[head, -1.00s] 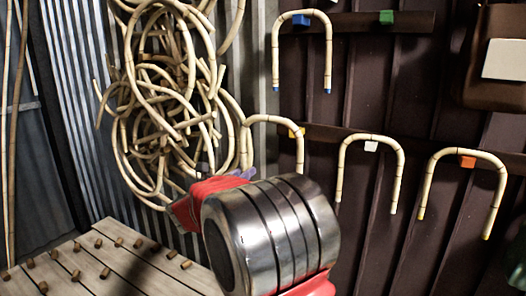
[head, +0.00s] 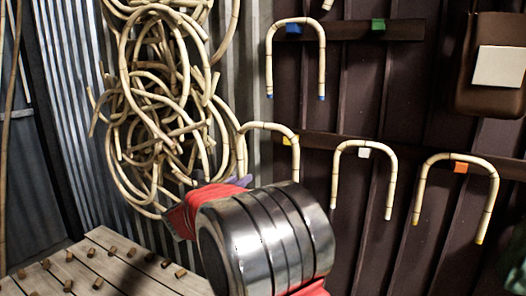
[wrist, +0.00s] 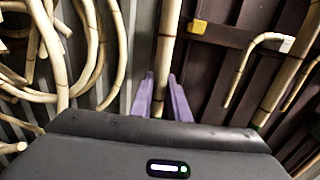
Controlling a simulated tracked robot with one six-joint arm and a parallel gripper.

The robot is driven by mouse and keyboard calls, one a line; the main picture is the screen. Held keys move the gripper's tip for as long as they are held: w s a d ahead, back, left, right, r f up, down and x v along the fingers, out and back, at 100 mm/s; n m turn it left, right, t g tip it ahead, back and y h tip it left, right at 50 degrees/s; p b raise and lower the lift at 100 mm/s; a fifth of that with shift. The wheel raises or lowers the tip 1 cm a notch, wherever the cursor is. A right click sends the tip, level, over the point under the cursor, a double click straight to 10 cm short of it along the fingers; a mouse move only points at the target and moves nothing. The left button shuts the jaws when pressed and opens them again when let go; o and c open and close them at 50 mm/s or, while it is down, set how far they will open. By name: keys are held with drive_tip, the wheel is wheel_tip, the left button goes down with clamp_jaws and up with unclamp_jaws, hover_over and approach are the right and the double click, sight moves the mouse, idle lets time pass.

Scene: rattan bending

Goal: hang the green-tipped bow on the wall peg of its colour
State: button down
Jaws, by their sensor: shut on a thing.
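My gripper (wrist: 161,98), with purple fingers, is shut on one leg of a rattan bow (wrist: 166,45). In the wrist view the bow's other leg comes down at the right to a green tip (wrist: 258,126). In the head view the held bow (head: 265,125) stands upright in front of the yellow peg (head: 287,141); its lower ends are hidden behind my wrist. I cannot tell whether it touches that peg. The gripper itself is mostly hidden there too. The green peg (head: 378,25) is bare, on the upper rail to the right.
A blue-tipped bow (head: 296,22) hangs by the blue peg (head: 293,29). Another bow (head: 365,145) hangs at the white peg (head: 363,153), and a yellow-tipped bow (head: 457,157) at the orange peg (head: 460,168). Tangled rattan (head: 165,100) hangs left. A pegged slatted table (head: 100,240) is below.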

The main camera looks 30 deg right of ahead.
drive_tip(key=s+d+r+m+g+h, duration=0.25)
drive_tip(key=s+d+r+g, duration=0.25)
drive_tip(key=s+d+r, duration=1.4)
drive_tip(key=s+d+r+t+y, duration=0.1)
drive_tip(key=s+d+r, duration=0.25)
drive_tip(key=r, duration=0.45)
drive_tip(key=w+a+r+n+t, duration=0.1)
drive_tip(key=n+t, duration=0.1)
drive_tip(key=w+a+r+n+t+y, duration=0.1)
drive_tip(key=a+r+n+t, duration=0.1)
drive_tip(key=shift+w+y, duration=0.25)
drive_tip(key=shift+w, duration=0.1)
drive_tip(key=shift+w+d, duration=0.1)
drive_tip(key=shift+d, duration=0.15)
drive_tip(key=shift+f+x, duration=0.3)
drive_tip(key=shift+x, duration=1.4)
drive_tip(key=shift+f+x, duration=0.25)
drive_tip(key=shift+x, duration=1.5)
drive_tip(key=shift+f+x, duration=0.3)
drive_tip(key=shift+x, duration=1.4)
drive_tip(key=shift+f, duration=0.1)
